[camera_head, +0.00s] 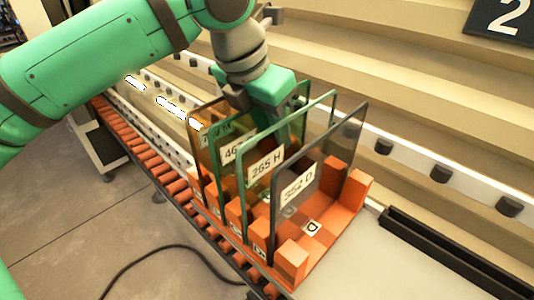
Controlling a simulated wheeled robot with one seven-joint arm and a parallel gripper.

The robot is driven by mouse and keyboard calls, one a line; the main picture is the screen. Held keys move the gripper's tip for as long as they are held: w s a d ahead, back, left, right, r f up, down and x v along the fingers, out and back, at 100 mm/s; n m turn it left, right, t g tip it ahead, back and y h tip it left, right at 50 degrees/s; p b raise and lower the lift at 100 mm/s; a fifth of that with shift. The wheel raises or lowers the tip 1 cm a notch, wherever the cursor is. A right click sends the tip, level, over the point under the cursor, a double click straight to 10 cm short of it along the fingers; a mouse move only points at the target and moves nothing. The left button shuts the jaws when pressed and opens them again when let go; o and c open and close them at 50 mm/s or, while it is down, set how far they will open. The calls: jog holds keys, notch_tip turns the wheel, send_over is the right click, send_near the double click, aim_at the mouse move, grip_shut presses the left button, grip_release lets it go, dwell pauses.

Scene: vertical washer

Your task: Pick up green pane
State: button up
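The green pane (257,199) stands upright in an orange slotted rack, with a white label reading "265 H". A dark grey pane (318,192) stands in front of it to the right, labelled with what looks like "352 D". My gripper (283,134) points down among the panes, by the upper part of the green pane.
A black rail (440,250) lies to the right. Beige stepped panels with dark knobs (440,173) rise behind. A black cable (180,248) lies on the floor.

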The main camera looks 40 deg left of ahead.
jog(key=shift+c, duration=0.7)
grip_shut()
dwell(0.8)
